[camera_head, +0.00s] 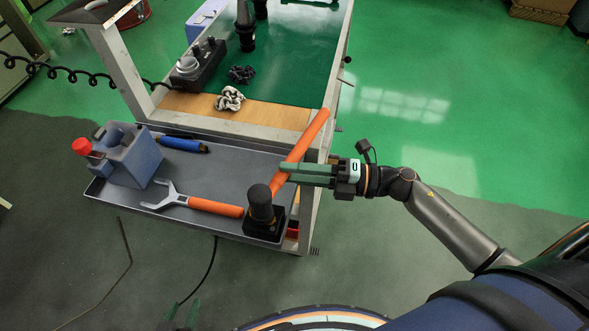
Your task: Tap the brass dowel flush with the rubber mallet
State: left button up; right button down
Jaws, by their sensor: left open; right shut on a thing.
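My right gripper (285,172) is shut on the orange handle of the rubber mallet (314,132), above the cart's right edge. The handle slants from upper right down to a black cylindrical head (261,203). The head is over a dark square block (265,226) at the front right of the grey tray. I cannot tell whether the head touches the block. I cannot make out the brass dowel; the head covers part of the block's top.
A control box (200,65) and chain (230,98) lie on the upper shelf.

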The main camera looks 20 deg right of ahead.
notch_tip(320, 180, up, 8)
jog(key=p, duration=0.7)
jog(key=shift+f, duration=0.15)
